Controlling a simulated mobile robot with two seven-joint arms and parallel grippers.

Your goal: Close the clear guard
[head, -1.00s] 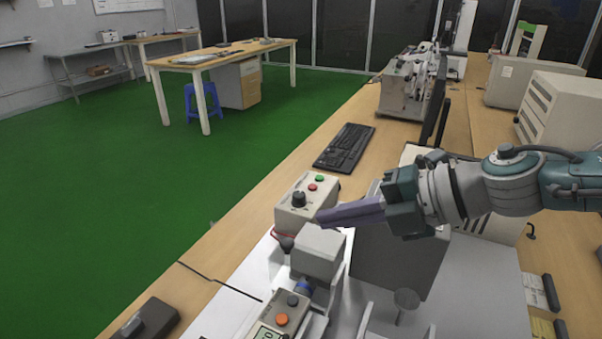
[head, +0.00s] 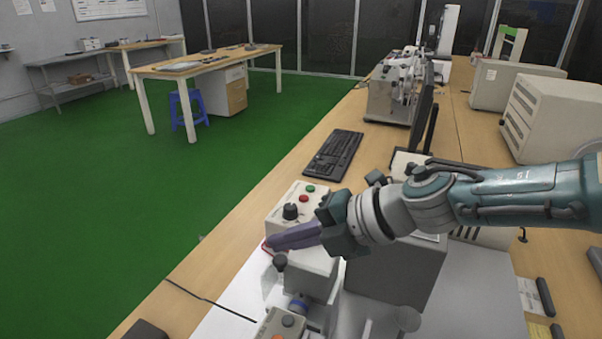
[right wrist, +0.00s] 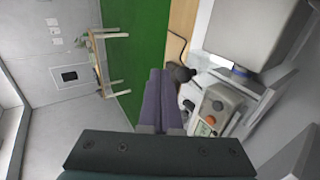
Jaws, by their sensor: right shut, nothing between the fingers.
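I cannot clearly make out the clear guard in either view. The testing machine shows its grey housing (head: 397,274) and a dark ball knob (head: 281,261) at its left side. My right gripper (head: 269,243) has its purple fingers shut with nothing between them. The fingers point left, in front of the control box (head: 318,195) and just above the ball knob; I cannot tell whether they touch it. In the right wrist view the shut fingers (right wrist: 160,72) show left of an orange-and-grey button panel (right wrist: 213,117). My left gripper is not in view.
A black keyboard (head: 334,155) lies behind the control box. A monitor (head: 423,115) and another machine (head: 392,95) stand farther back. White cabinets (head: 552,118) are at the right. Green floor (head: 110,215) is open at the left.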

